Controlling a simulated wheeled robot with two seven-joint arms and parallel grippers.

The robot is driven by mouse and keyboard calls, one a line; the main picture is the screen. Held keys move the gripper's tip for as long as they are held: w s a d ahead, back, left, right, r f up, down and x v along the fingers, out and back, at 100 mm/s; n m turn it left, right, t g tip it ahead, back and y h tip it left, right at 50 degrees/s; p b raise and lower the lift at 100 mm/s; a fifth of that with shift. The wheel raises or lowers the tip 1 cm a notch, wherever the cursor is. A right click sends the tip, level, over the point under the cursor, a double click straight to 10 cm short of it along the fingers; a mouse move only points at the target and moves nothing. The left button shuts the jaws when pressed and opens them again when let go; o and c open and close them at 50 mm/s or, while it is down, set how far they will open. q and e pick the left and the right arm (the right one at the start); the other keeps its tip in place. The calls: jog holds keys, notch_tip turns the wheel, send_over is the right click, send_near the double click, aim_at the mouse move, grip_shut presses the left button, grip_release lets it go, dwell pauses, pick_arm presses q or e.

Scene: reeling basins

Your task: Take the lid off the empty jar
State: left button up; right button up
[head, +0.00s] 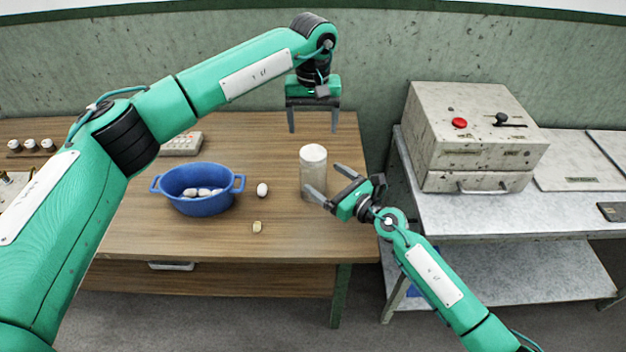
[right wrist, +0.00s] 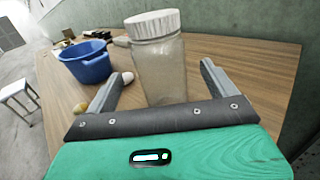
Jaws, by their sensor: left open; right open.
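A clear jar (head: 313,178) with a white lid (head: 313,153) stands upright on the wooden table near its right side. In the right wrist view the jar (right wrist: 160,72) looks empty and the ribbed white lid (right wrist: 152,24) sits on top of it. My right gripper (head: 330,182) is open at the jar's front right, with its fingers pointing toward the jar's lower body. In the right wrist view the jar stands between the directions of its two fingers (right wrist: 160,88). I cannot tell whether they touch it. My left gripper (head: 313,131) is open, pointing down, above and behind the lid, apart from it.
A blue basin (head: 205,205) holds several white cocoons. A white cocoon (head: 262,189) and a yellowish one (head: 257,227) lie on the table (head: 160,235). A metal cabinet box (head: 470,150) stands on the right bench.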

aim_at(313, 152)
jog(key=x, duration=0.7)
jog(key=shift+w+a, duration=0.15)
jog(key=shift+c, duration=0.2)
jog(key=c, duration=1.8)
grip_shut()
pick_arm(q)
jog(key=m, duration=0.4)
jog(key=shift+f, duration=0.1)
jog(key=shift+m, duration=0.3)
jog(key=shift+f, duration=3.9)
